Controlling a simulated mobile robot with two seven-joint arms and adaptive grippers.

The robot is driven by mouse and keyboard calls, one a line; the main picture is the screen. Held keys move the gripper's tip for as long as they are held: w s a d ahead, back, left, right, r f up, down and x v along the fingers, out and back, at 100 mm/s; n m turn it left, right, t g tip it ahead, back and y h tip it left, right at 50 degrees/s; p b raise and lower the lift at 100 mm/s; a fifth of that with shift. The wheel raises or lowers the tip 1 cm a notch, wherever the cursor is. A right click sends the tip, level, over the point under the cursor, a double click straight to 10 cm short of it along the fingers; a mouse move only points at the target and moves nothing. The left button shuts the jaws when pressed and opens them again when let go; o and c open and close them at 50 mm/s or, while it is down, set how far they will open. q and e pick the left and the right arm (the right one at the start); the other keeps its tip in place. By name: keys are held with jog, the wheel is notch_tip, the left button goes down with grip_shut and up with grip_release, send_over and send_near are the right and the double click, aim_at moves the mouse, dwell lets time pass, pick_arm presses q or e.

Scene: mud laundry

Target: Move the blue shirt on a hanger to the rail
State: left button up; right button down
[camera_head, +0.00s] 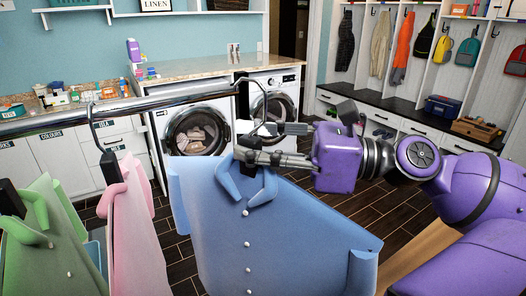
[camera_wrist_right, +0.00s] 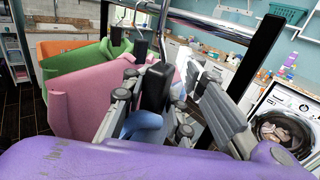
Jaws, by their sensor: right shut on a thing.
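The blue shirt (camera_head: 275,235) hangs upright on its hanger, facing the head camera. Its collar also shows in the wrist view (camera_wrist_right: 142,124). My right gripper (camera_head: 262,146) is shut on the hanger's dark neck (camera_wrist_right: 156,86), just above the collar. The hanger's metal hook (camera_head: 268,112) rises above the fingers to the right end of the chrome rail (camera_head: 175,99). The hook's top overlaps the rail end in the picture; I cannot tell whether it bears on it. My left gripper is not in view.
A pink shirt (camera_head: 135,225) and a green shirt (camera_head: 55,255) hang left of the blue one. An orange garment (camera_wrist_right: 58,47) shows beyond them in the wrist view. A dark post (camera_wrist_right: 256,55) stands by the rail. Two washers (camera_head: 198,128) and a bench (camera_head: 400,125) stand behind.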

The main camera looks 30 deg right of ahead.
jog(key=shift+w+a+r, duration=0.1)
jog(key=shift+w+a, duration=0.2)
jog(key=shift+w, duration=0.35)
jog(key=shift+w+a, duration=0.3)
jog(key=shift+w, duration=0.3)
jog(key=shift+w+a, duration=0.55)
jog(key=shift+w, duration=0.55)
jog(key=shift+w+a, duration=0.55)
jog(key=shift+w, duration=0.55)
jog(key=shift+w+a, duration=0.55)
jog(key=shift+w, duration=0.55)
jog(key=shift+w+a, duration=0.1)
jog(key=shift+w, duration=0.25)
jog(key=shift+w+a+f+b, duration=0.2)
jog(key=shift+w+b, duration=0.2)
jog(key=shift+b, duration=0.1)
jog(key=shift+w+a+f+b, duration=0.2)
jog(key=shift+w+b, duration=0.15)
jog(key=shift+b, duration=0.15)
jog(key=shift+f, duration=0.65)
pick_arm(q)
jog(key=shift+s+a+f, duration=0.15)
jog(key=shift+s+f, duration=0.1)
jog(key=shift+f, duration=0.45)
pick_arm(e)
jog(key=shift+f, duration=0.1)
